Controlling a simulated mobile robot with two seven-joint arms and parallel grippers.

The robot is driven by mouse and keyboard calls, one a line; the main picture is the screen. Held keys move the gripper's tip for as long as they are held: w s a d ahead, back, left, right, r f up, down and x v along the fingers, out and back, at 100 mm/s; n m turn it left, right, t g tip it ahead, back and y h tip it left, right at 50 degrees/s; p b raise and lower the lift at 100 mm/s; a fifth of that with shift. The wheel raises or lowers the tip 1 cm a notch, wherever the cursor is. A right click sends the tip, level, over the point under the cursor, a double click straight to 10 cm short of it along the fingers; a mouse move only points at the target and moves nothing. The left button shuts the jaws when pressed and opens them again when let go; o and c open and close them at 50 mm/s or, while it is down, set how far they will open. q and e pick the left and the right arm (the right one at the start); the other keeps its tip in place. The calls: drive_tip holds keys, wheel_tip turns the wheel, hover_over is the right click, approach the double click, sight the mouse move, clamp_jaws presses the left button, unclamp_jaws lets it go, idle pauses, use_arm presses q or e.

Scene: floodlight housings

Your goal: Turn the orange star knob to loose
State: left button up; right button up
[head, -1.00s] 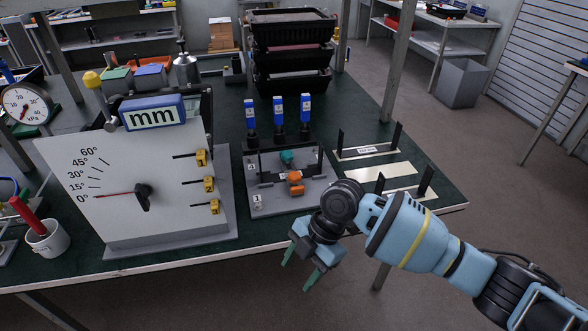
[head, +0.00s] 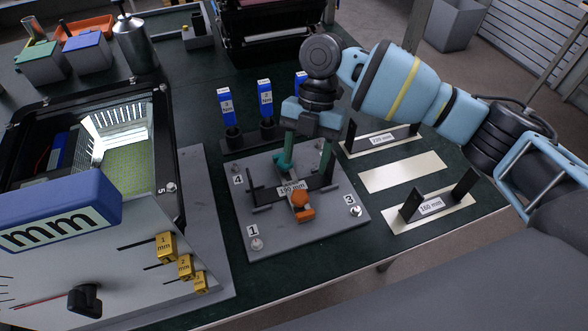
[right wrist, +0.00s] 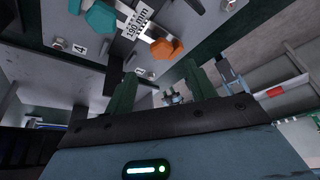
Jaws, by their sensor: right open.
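The orange star knob (head: 300,200) is on a small bar fixture labelled 190 mm, in the middle of a grey plate (head: 250,215). It also shows in the right wrist view (right wrist: 167,48). A teal knob (head: 283,163) is at the bar's far end and shows in the wrist view too (right wrist: 100,18). My right gripper (head: 308,162) is open with its green fingers pointing down over the far part of the plate. It is beyond the orange knob, with one finger close to the teal knob; I cannot tell whether they touch. No thing shows between the fingers (right wrist: 160,88). My left gripper is not in view.
Blue-topped tools (head: 265,100) stand just behind the plate. A floodlight housing (head: 120,140) and a board with yellow mm tags (head: 184,266) are at the left. Black-posted gauges (head: 432,204) stand at the right. Black bins (head: 262,45) are at the back.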

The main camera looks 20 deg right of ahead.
sight(300, 195)
drive_tip(key=x, duration=0.7)
drive_tip(key=shift+s, duration=0.3)
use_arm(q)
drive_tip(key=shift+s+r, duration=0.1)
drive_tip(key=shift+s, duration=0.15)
use_arm(e)
drive_tip(key=shift+s+f, duration=0.1)
drive_tip(key=shift+f, duration=0.2)
drive_tip(key=shift+c, duration=0.4)
drive_tip(key=c, duration=0.9)
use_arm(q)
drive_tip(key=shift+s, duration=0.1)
use_arm(e)
drive_tip(key=shift+a, duration=0.1)
